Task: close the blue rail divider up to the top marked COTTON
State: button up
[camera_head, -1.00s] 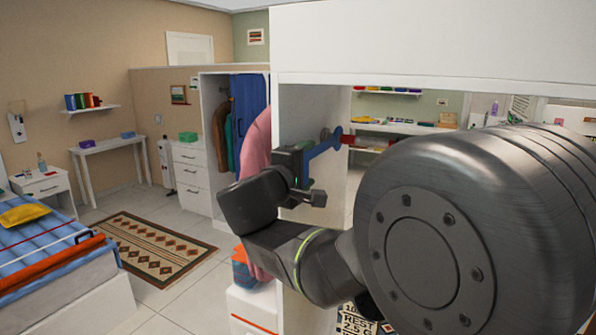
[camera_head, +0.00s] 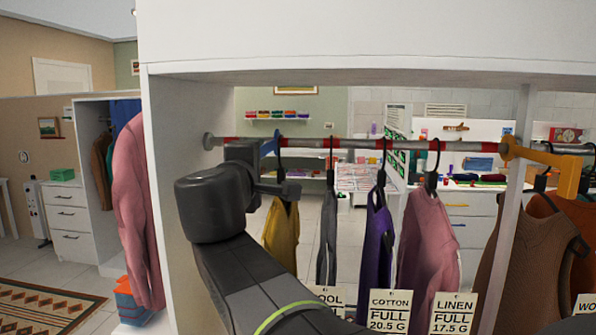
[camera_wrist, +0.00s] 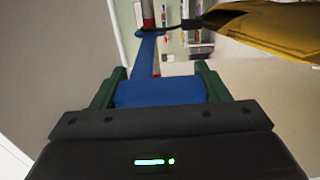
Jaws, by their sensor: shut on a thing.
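The blue rail divider (camera_head: 268,147) sits on the rail near its left end, left of the mustard top (camera_head: 282,235). In the wrist view its blue plate (camera_wrist: 160,92) is between the green fingers, and its ring (camera_wrist: 150,34) is around the rail. My gripper (camera_head: 264,163) is shut on it; the fingers also show in the wrist view (camera_wrist: 160,84). The COTTON tag (camera_head: 390,311) shows below the purple top (camera_head: 378,245). A dark grey top (camera_head: 327,235) hangs between the mustard and purple ones. My arm partly hides the divider and a tag ending in "OOL".
The rail (camera_head: 350,143) has red and pale bands. Right of the purple top hang a pink top (camera_head: 428,240) with a LINEN tag (camera_head: 453,312), a brown top (camera_head: 530,260) and an orange divider (camera_head: 565,170). A white post (camera_head: 515,190) stands in front. The wardrobe's left wall (camera_head: 185,110) is close.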

jog(key=o, duration=1.4)
jog(key=shift+s+a, duration=0.2)
jog(key=shift+s, duration=2.1)
jog(key=shift+s+a, duration=0.15)
jog(key=shift+s, duration=2.15)
jog(key=shift+s+a, duration=0.2)
jog(key=shift+s, duration=2.1)
jog(key=shift+w, duration=0.1)
jog(key=shift+w+d, duration=0.2)
jog(key=shift+w, duration=2.5)
jog(key=shift+w+d, duration=0.2)
jog(key=shift+w, duration=2.45)
jog(key=shift+s, duration=0.1)
